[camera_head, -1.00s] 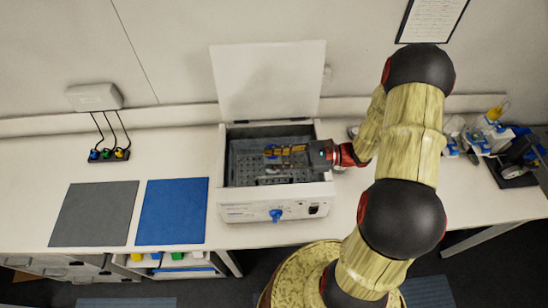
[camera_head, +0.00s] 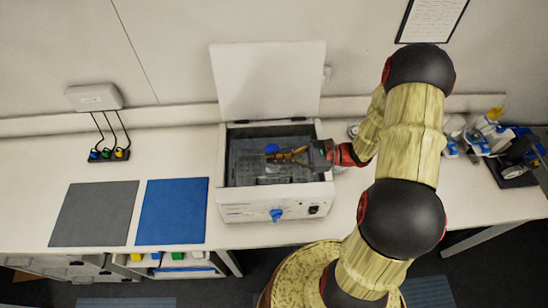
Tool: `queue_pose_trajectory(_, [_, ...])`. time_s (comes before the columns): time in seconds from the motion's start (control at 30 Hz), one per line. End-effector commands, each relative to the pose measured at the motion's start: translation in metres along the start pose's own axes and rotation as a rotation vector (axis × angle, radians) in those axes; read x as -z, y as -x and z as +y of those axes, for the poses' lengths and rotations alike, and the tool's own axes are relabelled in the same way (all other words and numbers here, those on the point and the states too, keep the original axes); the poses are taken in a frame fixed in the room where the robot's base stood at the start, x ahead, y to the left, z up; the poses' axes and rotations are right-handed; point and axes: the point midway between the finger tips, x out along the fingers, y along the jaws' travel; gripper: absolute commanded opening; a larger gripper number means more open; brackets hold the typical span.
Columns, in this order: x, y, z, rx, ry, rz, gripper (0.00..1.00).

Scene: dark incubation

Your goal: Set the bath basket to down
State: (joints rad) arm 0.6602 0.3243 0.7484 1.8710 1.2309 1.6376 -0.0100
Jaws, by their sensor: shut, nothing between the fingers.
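The bath (camera_head: 233,210) is a white box on the bench with its lid (camera_head: 268,80) standing open behind it. Inside lies the grey perforated basket (camera_head: 245,165), low in the dark well. A blue knob-like part (camera_head: 272,149) shows near its back middle. My gripper (camera_head: 270,156) reaches in from the right over the well, pointing left. Its fingers are shut and empty, close to the blue part; I cannot tell whether they touch it. The gripper and wrist hide the right part of the basket.
A blue mat (camera_head: 172,211) and a grey mat (camera_head: 95,213) lie on the bench to the left. A blue knob (camera_head: 276,215) is on the bath's front. Instruments (camera_head: 490,135) stand at the far right.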

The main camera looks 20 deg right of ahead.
Motion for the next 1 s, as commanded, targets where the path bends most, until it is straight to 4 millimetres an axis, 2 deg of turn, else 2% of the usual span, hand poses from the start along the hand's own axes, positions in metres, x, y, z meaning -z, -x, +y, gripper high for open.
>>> queue_pose_trajectory(0.27, [0.0, 0.0, 0.0, 0.0, 0.0, 0.0, 0.0])
queue_pose_trajectory(0.73, [0.0, 0.0, 0.0, 0.0, 0.0, 0.0, 0.27])
queue_pose_trajectory(1.0, [0.0, 0.0003, 0.0, 0.0, 0.0, 0.0, 0.27])
